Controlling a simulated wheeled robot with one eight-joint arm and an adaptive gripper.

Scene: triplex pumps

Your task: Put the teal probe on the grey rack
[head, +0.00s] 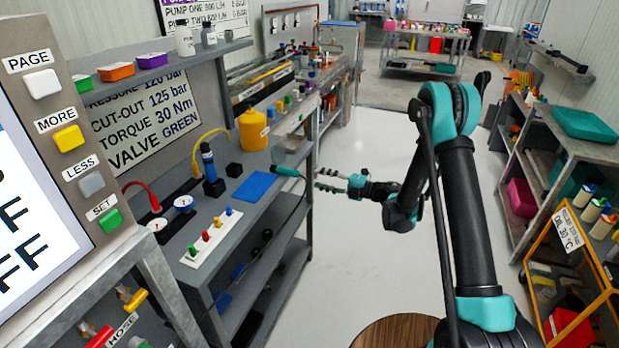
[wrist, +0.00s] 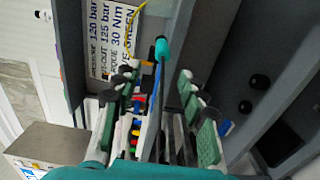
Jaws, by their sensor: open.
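The teal probe (head: 287,171) lies at the right edge of the grey bench, beside a blue mat, with a dark cable hanging from it over the edge. My gripper (head: 330,181) is just right of the probe, open and empty, its fingers pointing left towards it. In the wrist view the teal probe (wrist: 162,49) shows beyond and between the spread green-padded fingers of my gripper (wrist: 157,88), apart from both. A grey shelf rack (head: 575,145) stands along the right wall; I cannot tell whether it is the named grey rack.
The bench (head: 225,262) holds a blue mat (head: 254,187), a yellow bottle (head: 252,131), gauges (head: 183,203) and a white strip of coloured knobs (head: 212,238). An orange cart (head: 565,215) stands at right. The floor between is clear. A control panel fills the left.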

